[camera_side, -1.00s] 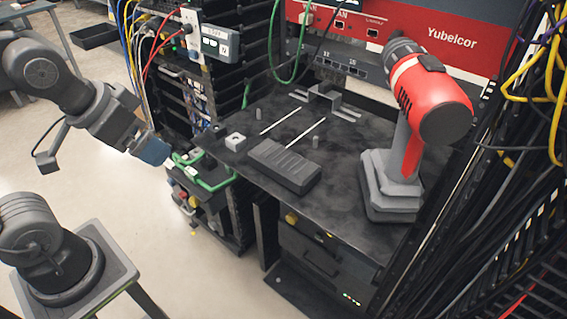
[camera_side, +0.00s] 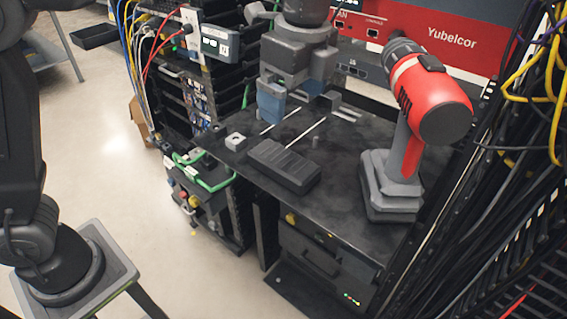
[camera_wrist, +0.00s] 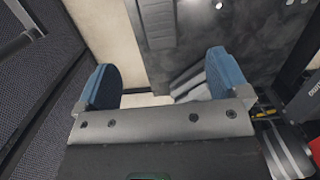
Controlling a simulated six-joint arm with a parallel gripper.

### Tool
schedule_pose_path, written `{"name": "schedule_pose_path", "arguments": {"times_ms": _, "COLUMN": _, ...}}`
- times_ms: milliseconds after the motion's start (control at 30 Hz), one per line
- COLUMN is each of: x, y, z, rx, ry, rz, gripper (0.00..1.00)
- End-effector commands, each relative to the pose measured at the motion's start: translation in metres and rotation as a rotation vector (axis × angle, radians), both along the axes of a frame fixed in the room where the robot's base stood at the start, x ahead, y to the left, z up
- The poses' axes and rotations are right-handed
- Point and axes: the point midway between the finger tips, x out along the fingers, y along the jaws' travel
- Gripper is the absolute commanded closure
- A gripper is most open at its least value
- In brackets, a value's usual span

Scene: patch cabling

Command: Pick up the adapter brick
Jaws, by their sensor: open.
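The adapter brick (camera_side: 284,167), a dark ribbed block, lies flat on the black shelf. My gripper (camera_side: 272,104) is above the shelf, behind and a little left of the brick, apart from it, with its blue fingers pointing down. In the wrist view the brick (camera_wrist: 158,24) shows at the top centre, beyond the fingertips. My gripper in the wrist view (camera_wrist: 165,80) has its two blue fingers wide apart and nothing between them.
A red-and-black drill (camera_side: 432,98) stands on the shelf (camera_side: 330,205) to the right. A small white block (camera_side: 235,141) sits left of the brick, and thin light rods (camera_side: 306,132) lie behind it. Cables hang on both sides. The shelf's front is clear.

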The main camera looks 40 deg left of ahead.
Motion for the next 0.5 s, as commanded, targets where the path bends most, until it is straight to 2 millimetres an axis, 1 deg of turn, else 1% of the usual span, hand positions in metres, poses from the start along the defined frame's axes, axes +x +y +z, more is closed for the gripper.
{"name": "schedule_pose_path", "arguments": {"times_ms": 67, "x": 0.001, "y": -0.002, "z": -0.005, "rx": 0.006, "ry": 0.009, "rz": -0.019, "gripper": 0.06}}
{"name": "schedule_pose_path", "arguments": {"times_ms": 167, "x": 0.001, "y": -0.001, "z": -0.018, "rx": 0.007, "ry": 0.012, "rz": -0.021, "gripper": 0.06}}
{"name": "schedule_pose_path", "arguments": {"times_ms": 400, "x": 0.001, "y": 0.005, "z": -0.064, "rx": 0.005, "ry": 0.010, "rz": -0.019, "gripper": 0.06}}
{"name": "schedule_pose_path", "arguments": {"times_ms": 500, "x": 0.001, "y": 0.007, "z": -0.077, "rx": 0.005, "ry": 0.008, "rz": -0.018, "gripper": 0.06}}
